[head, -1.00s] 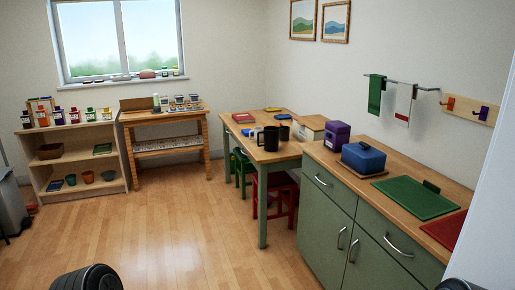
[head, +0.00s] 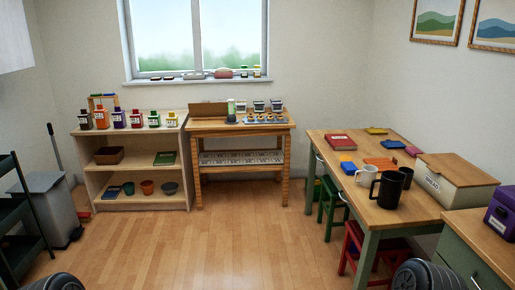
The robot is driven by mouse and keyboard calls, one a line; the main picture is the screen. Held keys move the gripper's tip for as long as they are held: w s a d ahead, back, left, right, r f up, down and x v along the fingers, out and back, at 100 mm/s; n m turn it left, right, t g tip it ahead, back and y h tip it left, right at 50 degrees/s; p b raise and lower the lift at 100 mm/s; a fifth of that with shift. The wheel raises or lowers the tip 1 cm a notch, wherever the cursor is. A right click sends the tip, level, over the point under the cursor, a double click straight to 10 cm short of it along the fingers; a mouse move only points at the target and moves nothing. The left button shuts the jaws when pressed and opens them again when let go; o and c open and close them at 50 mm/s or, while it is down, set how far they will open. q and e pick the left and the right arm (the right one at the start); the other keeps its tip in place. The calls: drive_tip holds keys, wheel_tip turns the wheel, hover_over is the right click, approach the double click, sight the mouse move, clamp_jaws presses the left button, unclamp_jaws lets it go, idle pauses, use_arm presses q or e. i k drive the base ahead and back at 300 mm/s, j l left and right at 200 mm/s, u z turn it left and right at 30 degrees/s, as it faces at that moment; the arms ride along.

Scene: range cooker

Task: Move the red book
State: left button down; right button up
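A red book (head: 341,143) lies flat at the far left corner of the wooden table (head: 387,222) on the right. A dark rounded part of each of my arms shows at the bottom edge, one at the left and one at the right. Neither gripper's fingers are in view.
Black and white mugs (head: 387,190), a bread box (head: 455,180) and small coloured items share the table. Green (head: 330,208) and red (head: 362,245) stools stand under it. A shelf (head: 135,163), workbench (head: 240,135) and grey bin (head: 48,210) line the back and left. The middle floor is clear.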

sight(337, 142)
drive_tip(key=i+z, duration=0.1)
drive_tip(key=i, duration=0.65)
drive_tip(key=i+j, duration=0.15)
drive_tip(key=i, duration=0.6)
drive_tip(key=i+j+z, duration=0.15)
drive_tip(key=i, duration=0.6)
drive_tip(key=i+j+z, duration=0.15)
drive_tip(key=i+z, duration=0.3)
drive_tip(key=i+j+z, duration=0.25)
drive_tip(key=z, duration=0.2)
drive_tip(key=i+j+z, duration=0.65)
drive_tip(key=j+z, duration=0.25)
drive_tip(key=i+j+z, duration=0.15)
drive_tip(key=j+z, duration=0.55)
drive_tip(key=j, duration=0.3)
drive_tip(key=j+z, duration=0.25)
drive_tip(key=j, duration=0.25)
drive_tip(key=i+j, duration=0.05)
